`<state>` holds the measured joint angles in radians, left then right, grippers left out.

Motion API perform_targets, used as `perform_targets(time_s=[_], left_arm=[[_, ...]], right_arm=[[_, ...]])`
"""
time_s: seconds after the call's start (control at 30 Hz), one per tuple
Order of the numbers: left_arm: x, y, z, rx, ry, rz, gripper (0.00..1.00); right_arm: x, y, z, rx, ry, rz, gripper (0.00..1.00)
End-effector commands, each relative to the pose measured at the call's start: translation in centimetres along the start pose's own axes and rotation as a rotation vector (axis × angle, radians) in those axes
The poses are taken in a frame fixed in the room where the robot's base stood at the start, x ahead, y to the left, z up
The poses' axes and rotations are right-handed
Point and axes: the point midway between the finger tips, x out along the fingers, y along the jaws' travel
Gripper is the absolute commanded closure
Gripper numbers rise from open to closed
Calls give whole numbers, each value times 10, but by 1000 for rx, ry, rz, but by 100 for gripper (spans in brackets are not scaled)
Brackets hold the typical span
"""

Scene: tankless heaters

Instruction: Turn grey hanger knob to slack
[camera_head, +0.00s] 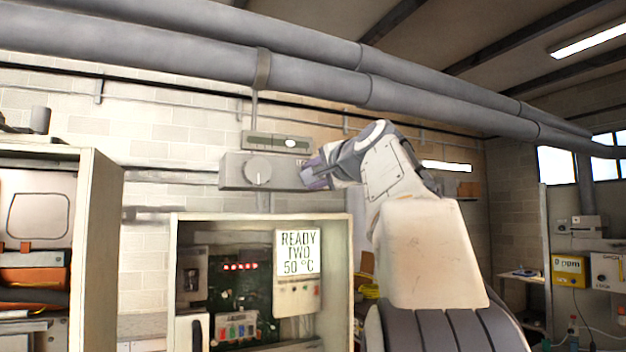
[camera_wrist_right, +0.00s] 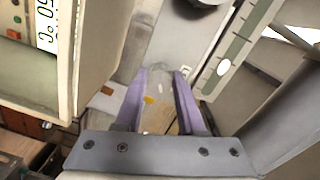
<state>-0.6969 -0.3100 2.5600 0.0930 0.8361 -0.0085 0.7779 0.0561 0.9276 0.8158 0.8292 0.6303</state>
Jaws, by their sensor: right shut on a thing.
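A grey hanger box (camera_head: 235,172) is mounted on the wall under the pipes, with a pale grey round knob (camera_head: 257,170) on its front. The knob's edge also shows at the top of the wrist view (camera_wrist_right: 208,2). A grey-green scale plate (camera_head: 262,141) with a white oval marker (camera_head: 290,143) sits just above the box. My right gripper (camera_head: 312,176) is at the box's right end, apart from the round knob. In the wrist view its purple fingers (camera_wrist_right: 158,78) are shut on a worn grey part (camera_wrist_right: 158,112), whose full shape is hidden. My left gripper is out of view.
Below stands an open heater cabinet (camera_head: 345,222) with a sign (camera_head: 297,253) reading "READY TWO 50 °C". Thick grey pipes (camera_head: 310,78) run overhead. Another cabinet (camera_head: 100,190) stands at left. The wall between that cabinet and the box is mostly clear.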

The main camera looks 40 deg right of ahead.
Motion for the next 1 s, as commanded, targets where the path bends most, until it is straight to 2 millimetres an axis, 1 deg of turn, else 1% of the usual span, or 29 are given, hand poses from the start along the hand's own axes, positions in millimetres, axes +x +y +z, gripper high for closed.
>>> perform_targets(time_s=[0.03,0.6,0.8,1.0], left_arm=[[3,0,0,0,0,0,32],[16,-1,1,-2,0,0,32],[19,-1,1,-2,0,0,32],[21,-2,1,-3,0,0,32]], right_arm=[[1,3,1,-44,-2,5,100],[1,4,2,-568,16,27,100],[1,4,2,-710,21,33,100],[1,4,2,-806,24,37,100]])
